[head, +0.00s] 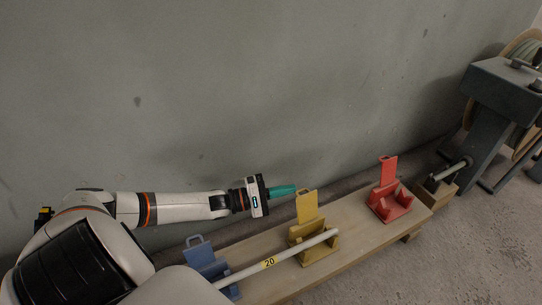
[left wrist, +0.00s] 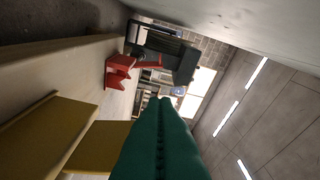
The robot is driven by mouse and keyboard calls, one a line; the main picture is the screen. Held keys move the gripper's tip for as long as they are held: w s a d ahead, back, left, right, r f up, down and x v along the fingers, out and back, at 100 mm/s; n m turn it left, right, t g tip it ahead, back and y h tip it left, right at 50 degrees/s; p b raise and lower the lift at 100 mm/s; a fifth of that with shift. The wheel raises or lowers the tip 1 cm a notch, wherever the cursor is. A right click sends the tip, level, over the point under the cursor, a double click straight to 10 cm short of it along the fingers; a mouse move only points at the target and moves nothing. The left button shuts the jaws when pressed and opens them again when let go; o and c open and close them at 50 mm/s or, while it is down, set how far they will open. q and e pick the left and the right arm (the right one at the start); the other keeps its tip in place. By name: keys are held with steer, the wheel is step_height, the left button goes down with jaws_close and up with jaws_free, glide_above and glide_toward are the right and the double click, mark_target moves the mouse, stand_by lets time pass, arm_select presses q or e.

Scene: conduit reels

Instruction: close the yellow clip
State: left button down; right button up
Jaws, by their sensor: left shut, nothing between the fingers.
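The yellow clip (head: 307,207) stands on a wooden bench with its flap upright, so it is open. A pale conduit (head: 290,252) with a label reading 20 runs through the blue clip and the yellow clip's base. My left gripper (head: 284,190) has green fingers, shut and empty, just left of the top of the yellow flap. In the left wrist view the shut green fingers (left wrist: 160,150) fill the lower middle, with the yellow clip (left wrist: 98,145) close by on the left. I cannot tell whether they touch. My right gripper is not in view.
A red clip (head: 389,190) stands open further right on the bench (head: 352,240). A blue clip (head: 205,262) is at the left, partly hidden by my arm. A dark reel stand (head: 490,110) is at the right. The wall (head: 250,90) rises close behind the bench.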

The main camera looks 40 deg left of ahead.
arm_select(q)
steer(key=shift+w+d, duration=0.35)
steer(key=shift+w, duration=0.1)
steer(key=shift+r, duration=0.15)
